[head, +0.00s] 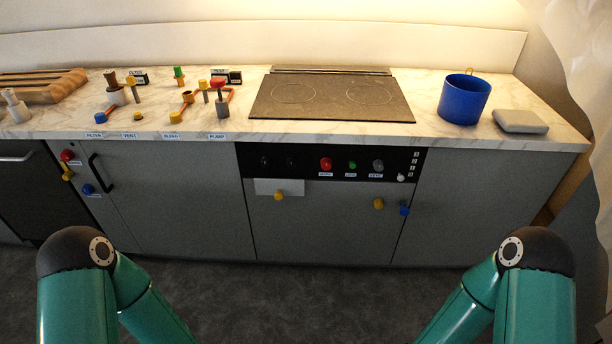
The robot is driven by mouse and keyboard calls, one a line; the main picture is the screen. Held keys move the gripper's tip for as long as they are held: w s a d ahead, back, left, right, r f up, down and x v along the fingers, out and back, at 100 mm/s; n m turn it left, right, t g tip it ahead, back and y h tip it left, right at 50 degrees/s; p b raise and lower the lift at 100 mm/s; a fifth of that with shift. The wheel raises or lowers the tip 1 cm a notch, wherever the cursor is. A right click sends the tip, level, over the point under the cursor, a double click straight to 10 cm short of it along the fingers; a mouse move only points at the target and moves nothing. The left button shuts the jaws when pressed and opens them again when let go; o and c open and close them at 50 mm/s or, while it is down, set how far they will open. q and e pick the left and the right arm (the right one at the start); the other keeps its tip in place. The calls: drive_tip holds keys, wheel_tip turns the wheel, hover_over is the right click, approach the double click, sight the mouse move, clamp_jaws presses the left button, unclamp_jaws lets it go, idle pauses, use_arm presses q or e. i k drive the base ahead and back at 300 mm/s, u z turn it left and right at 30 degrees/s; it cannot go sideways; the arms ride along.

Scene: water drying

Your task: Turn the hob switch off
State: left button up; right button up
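The black control panel (308,163) is on the cabinet front below the hob (335,97). It carries two dark knobs at its left, a red knob (326,164), a smaller green one (352,165), a grey one (377,166) and a small white switch (401,177) at its right end. Small labels sit by several of them, too small to read. I cannot tell for sure which is the hob switch or how it is set. My two green arms show at the bottom left and bottom right, apart from the cabinet. Neither gripper is in view.
Yellow knobs (279,195) and a blue knob (404,208) stick out below the panel. A blue pot (464,99) and a grey slab (520,121) stand right of the hob. Valves with coloured handles stand to its left. The floor (300,300) before the cabinets is clear.

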sight(326, 163)
drive_tip(key=z, duration=0.2)
drive_tip(key=i, duration=0.85)
drive_tip(key=u, duration=0.1)
